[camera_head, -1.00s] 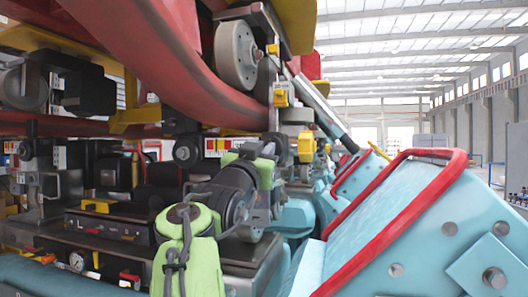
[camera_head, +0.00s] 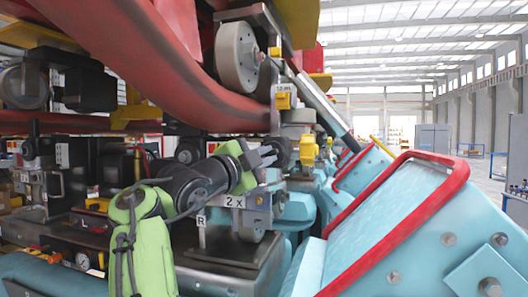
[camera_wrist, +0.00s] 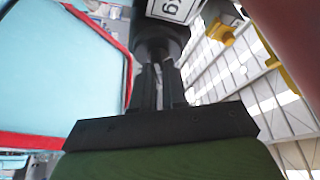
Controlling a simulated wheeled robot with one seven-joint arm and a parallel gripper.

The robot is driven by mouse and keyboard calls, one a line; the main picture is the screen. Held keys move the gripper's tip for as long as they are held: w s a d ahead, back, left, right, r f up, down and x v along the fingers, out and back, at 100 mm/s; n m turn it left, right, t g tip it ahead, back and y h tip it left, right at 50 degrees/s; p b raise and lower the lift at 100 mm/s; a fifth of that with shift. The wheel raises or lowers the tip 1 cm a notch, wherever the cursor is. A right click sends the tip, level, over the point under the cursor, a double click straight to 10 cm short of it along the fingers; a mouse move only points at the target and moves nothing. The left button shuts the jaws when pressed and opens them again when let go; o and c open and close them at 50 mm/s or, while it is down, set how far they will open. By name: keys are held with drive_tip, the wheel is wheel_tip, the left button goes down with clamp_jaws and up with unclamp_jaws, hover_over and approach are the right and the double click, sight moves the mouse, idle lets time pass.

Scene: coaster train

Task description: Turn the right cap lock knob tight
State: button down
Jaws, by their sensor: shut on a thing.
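My gripper (camera_head: 266,155) reaches to the right in the head view, between the grey wheel and the yellow parts. Its fingers (camera_wrist: 158,88) are shut on a dark round knob (camera_wrist: 155,40) in the wrist view. That knob also shows as a dark round shape at the fingertips in the head view (camera_head: 283,151). Any marks on its face, and so how far it is turned, are hidden. A white label (camera_wrist: 176,9) sits just past the knob in the wrist view.
A thick red rail (camera_head: 190,75) passes above my arm. A grey wheel (camera_head: 236,58) hangs over the gripper. Yellow parts (camera_head: 308,150) stand close to its right. A turquoise car seat with a red bar (camera_head: 440,158) fills the right side. The hall beyond is open.

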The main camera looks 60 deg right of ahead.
drive_tip(key=m+y, duration=0.1)
drive_tip(key=m, duration=0.1)
drive_tip(key=m+y, duration=0.1)
drive_tip(key=m, duration=0.2)
drive_tip(key=shift+r+m+g, duration=0.1)
drive_tip(key=shift+m+g, duration=0.2)
idle(0.4)
drive_tip(key=c, duration=1.2)
unclamp_jaws()
drive_tip(key=shift+o, duration=0.2)
drive_tip(key=shift+a, duration=0.1)
drive_tip(key=v, duration=1.5)
drive_tip(key=shift+a+r+b, duration=0.2)
drive_tip(key=shift+a+b, duration=0.15)
